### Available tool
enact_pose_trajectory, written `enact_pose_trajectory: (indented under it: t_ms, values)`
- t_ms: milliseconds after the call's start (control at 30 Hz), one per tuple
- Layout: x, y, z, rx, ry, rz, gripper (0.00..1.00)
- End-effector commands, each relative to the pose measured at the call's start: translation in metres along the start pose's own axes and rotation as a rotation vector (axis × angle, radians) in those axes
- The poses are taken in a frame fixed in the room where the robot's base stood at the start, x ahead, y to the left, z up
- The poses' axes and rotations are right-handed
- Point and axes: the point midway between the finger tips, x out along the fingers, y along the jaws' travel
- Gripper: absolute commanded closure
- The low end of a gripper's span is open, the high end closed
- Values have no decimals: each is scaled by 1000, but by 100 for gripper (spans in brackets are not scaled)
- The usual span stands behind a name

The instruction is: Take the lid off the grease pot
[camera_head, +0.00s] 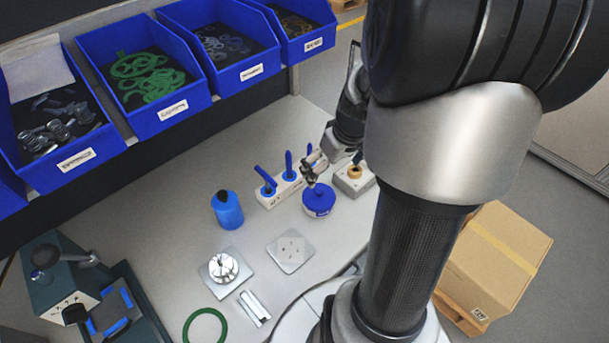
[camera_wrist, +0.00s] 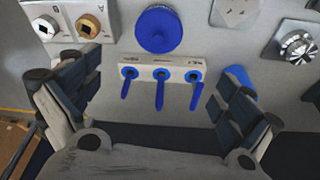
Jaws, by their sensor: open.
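The grease pot (camera_head: 318,208) stands on the bench, right of the middle of the head view. Its round blue lid (camera_head: 319,194) is on it. In the wrist view the blue lid (camera_wrist: 158,30) shows from above near the top edge, whole and with a ridged rim. My gripper (camera_head: 312,170) is above and behind the pot in the head view, partly overlapping its far edge.
A white rack (camera_head: 268,202) with blue-handled tools stands close beside the pot. A grey block (camera_head: 341,181) with a brass-coloured piece sits on its other side. A blue bottle (camera_head: 229,212), a metal plate (camera_head: 290,252) and a green ring (camera_head: 205,325) are farther left. Blue bins (camera_head: 170,112) line the shelf.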

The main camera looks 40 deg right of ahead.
Motion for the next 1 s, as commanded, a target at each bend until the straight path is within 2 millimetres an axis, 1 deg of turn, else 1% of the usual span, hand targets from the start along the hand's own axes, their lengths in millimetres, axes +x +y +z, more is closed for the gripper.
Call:
enact_pose_trajectory:
  t_ms: [33, 100, 300, 400, 500, 667, 767, 900, 1000]
  values:
    - [15, -1, 2, -1, -6, -4, 2]
    - [31, -2, 2, 0, -6, -5, 2]
    - [74, -1, 2, -1, -4, -3, 2]
    - [91, -1, 2, -1, -4, -2, 2]
    - [102, -1, 2, -1, -3, -2, 2]
    - [109, 0, 1, -1, -2, -1, 2]
    - [123, 1, 3, 0, -3, -2, 2]
    - [145, 4, 4, -1, -3, -2, 2]
    - [155, 3, 4, 0, -3, -2, 2]
